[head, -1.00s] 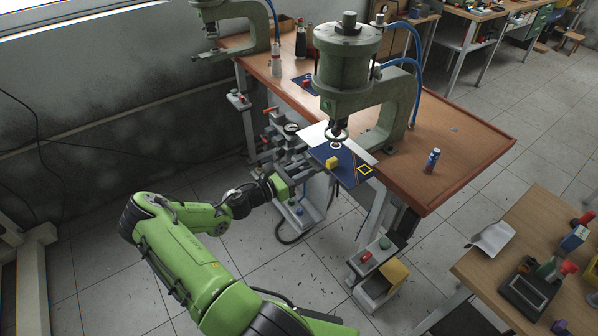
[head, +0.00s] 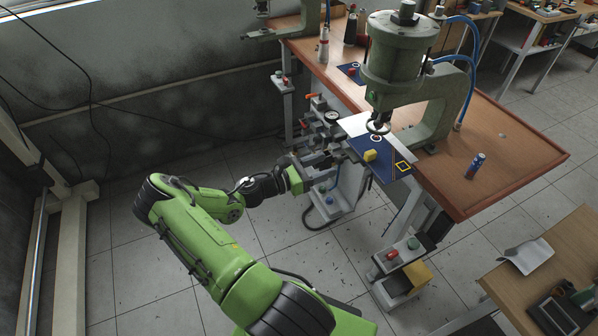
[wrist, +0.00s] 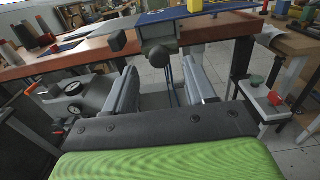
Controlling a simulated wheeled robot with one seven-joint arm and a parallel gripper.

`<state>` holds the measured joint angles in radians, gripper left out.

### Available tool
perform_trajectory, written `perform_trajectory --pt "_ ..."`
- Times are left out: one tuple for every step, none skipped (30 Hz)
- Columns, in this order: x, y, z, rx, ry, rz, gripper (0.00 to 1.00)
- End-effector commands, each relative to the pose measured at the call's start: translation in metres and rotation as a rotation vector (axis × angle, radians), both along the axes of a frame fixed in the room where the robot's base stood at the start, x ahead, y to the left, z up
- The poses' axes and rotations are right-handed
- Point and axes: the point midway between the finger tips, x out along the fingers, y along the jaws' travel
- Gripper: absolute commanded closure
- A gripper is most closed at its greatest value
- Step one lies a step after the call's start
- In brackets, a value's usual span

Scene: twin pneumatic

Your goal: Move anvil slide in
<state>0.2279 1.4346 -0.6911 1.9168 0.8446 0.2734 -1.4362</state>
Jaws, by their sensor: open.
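The anvil slide is most likely the dark blue plate (head: 383,168) at the bench's front edge, under the green press (head: 401,55). A round disc (head: 378,127) of the press is just behind the block. My gripper (wrist: 163,65) is open and empty, its two grey fingers apart, below and in front of the plate. In the head view its fingers blend with the grey bench fittings.
The brown bench (head: 500,165) holds a blue can (head: 474,166). Gauges and levers (head: 331,118) stick out left of the plate, near my gripper. A second table (head: 560,245) is at right. Floor left of my arm is clear.

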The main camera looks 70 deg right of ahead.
Motion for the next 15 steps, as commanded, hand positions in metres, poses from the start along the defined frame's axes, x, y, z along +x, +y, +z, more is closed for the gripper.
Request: perform_trajectory --pt "0.012 0.011 0.000 0.000 -0.001 0.007 0.45" --pt "0.018 0.017 0.000 0.000 -0.001 0.008 0.45" --pt "0.026 0.026 0.000 0.000 -0.001 0.009 0.45" --pt "0.032 0.032 0.000 -0.001 -0.001 0.009 0.45" --pt "0.037 0.038 0.000 -0.001 -0.001 0.009 0.45" --pt "0.044 0.045 0.000 -0.002 -0.001 0.009 0.45" --pt "0.048 0.050 0.000 -0.002 -0.001 0.009 0.45" --pt "0.052 0.055 0.000 -0.002 -0.001 0.009 0.45" --pt "0.057 0.060 0.000 -0.002 -0.001 0.008 0.45" --pt "0.060 0.064 0.000 -0.002 -0.001 0.008 0.45" --pt "0.062 0.066 0.000 -0.001 0.000 0.008 0.45" --pt "0.064 0.069 0.000 -0.001 0.000 0.006 0.45" --pt "0.065 0.071 0.000 -0.001 0.000 0.006 0.45" --pt "0.066 0.072 0.000 -0.001 -0.001 0.006 0.45" --pt "0.067 0.073 0.000 -0.001 -0.001 0.006 0.45"
